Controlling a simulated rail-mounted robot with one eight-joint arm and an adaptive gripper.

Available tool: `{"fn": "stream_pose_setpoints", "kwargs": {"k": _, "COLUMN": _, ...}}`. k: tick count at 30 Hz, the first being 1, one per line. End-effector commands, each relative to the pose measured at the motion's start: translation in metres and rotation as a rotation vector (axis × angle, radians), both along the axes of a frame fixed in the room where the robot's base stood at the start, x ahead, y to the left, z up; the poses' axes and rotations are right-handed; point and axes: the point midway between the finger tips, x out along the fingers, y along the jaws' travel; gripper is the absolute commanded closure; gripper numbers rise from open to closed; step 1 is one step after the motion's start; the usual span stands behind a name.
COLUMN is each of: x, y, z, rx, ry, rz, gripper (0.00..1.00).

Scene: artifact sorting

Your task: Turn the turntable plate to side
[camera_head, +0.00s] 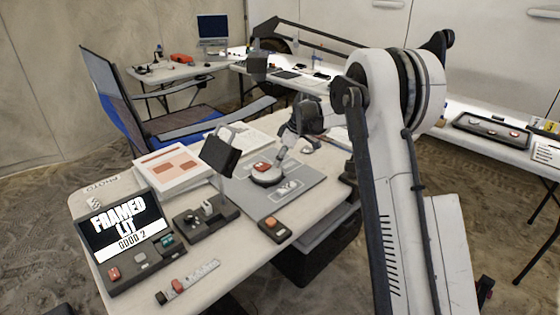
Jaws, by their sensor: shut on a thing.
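The turntable plate (266,182) is a small pale round disc on a grey mat on the near desk. A red object (262,167) lies on top of it. My gripper (280,163) reaches down from the upper right to the right-hand edge of the plate. It is shut there, apparently on the plate's rim; the fingertips are small and the exact contact is hard to see. A dark camera or lamp head (221,155) stands just left of the plate.
A screen (124,220) reading "FRAMED LIT GOOD 2" stands at the desk's left. A control box with an orange button (274,228) lies in front of the mat (305,180). A white-and-orange box (172,168) and a chair (120,100) are behind. My arm covers the right side.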

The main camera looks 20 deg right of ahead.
Motion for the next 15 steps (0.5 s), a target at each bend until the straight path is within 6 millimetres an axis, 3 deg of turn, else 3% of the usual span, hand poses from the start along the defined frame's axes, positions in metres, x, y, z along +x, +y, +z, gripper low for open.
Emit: {"fn": "stream_pose_setpoints", "kwargs": {"k": 15, "x": 0.0105, "y": 0.0027, "z": 0.0, "rx": 0.0, "ry": 0.001, "rz": 0.209, "gripper": 1.0}}
